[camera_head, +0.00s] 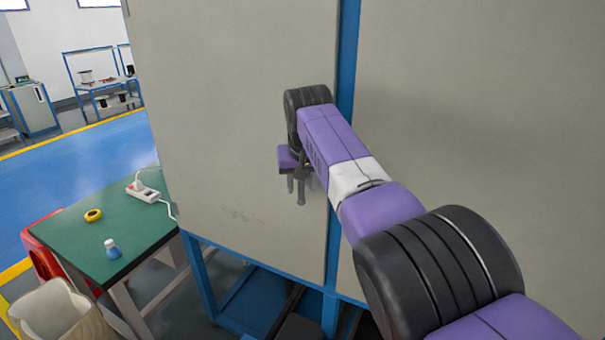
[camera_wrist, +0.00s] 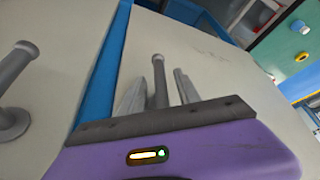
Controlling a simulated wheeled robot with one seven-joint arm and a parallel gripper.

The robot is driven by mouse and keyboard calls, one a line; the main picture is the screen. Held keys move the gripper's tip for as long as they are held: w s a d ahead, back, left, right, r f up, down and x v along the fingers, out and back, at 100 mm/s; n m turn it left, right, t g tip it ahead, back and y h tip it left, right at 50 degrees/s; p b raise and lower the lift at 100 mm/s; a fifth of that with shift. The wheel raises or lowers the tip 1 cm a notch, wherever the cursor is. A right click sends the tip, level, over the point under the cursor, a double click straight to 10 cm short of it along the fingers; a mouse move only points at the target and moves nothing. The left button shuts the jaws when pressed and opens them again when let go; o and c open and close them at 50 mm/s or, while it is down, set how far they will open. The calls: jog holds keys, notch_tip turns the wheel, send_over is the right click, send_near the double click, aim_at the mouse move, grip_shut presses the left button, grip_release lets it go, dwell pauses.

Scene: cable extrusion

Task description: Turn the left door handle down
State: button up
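The left door (camera_head: 235,120) of the cabinet is a light grey panel, and it looks shut. Its handle (camera_wrist: 158,72) is a grey bar with a round knob-like end, seen in the wrist view. My gripper (camera_wrist: 157,88) has its two grey fingers apart, one on each side of this handle, with visible gaps to the bar. In the head view my gripper (camera_head: 300,186) is in front of the left door near its right edge, and the handle is hard to tell from the fingers there. Contact with the handle cannot be told.
A second grey handle (camera_wrist: 14,85) stands on the other door, past the blue frame strip (camera_wrist: 103,70). The right door (camera_head: 470,100) is beside my arm. A green table (camera_head: 140,225) with a power strip (camera_head: 143,191), yellow tape roll (camera_head: 93,215) and small bottle (camera_head: 112,249) stands left.

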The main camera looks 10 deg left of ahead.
jog(key=b+v, duration=0.2)
jog(key=v, duration=0.4)
jog(key=shift+s+r, duration=0.25)
jog(key=shift+r, duration=0.15)
jog(key=shift+f, duration=0.1)
